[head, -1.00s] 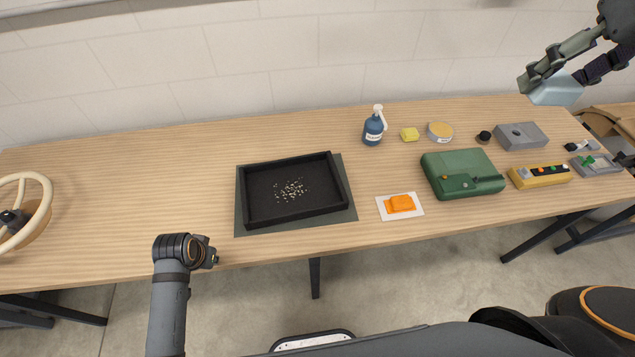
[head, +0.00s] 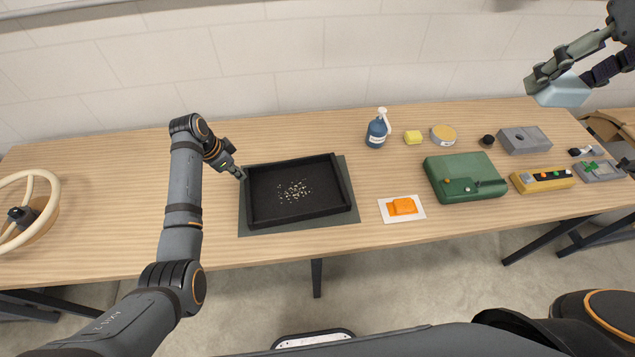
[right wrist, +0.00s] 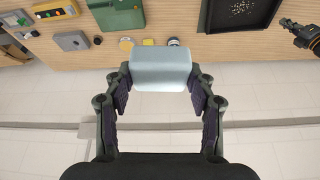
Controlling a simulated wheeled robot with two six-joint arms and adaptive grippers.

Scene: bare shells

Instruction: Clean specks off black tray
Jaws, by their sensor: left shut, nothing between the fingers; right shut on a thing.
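The black tray (head: 262,220) lies on a dark grey mat (head: 352,217) near the middle of the table. Pale specks (head: 294,190) are clustered on its floor around the middle. My left gripper (head: 239,174) is shut and empty at the tray's left rim, pointing down to the right; I cannot tell if it touches. My right gripper (head: 548,88) is shut on a light blue block (head: 566,92), held up high at the upper right. The right wrist view shows the block (right wrist: 160,68) between both fingers. The tray also shows there, partly cut off, at the top.
Behind stand a blue pump bottle (head: 378,130), a yellow block (head: 413,137) and a round tin (head: 443,134). A green case (head: 464,178) sits further right. A wheel (head: 38,220) stands far left; the table between is clear.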

